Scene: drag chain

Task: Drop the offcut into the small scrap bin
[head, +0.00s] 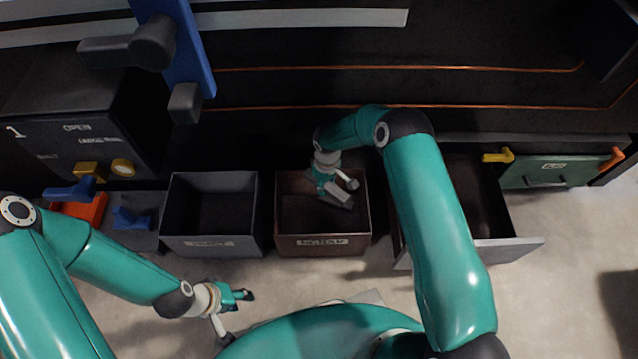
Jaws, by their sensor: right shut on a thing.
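My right gripper (340,190) reaches down into the mouth of a brown open-topped bin (322,246) in the middle of the head view. It is shut on a small grey piece, the offcut (338,199), which shows at its fingertips inside the bin's outline. Whether the piece touches the bin's floor I cannot tell. The bin's front label is too blurred to read surely. My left gripper (234,312) is at the lower left, over the floor in front of the bins, with its fingers apart and empty.
A grey open bin (212,246) stands just left of the brown one. An open drawer (500,250) juts out on the right. A box with yellow knobs (85,110) and an orange tray (85,210) stand at the left. A blue lever post (185,45) rises at the top.

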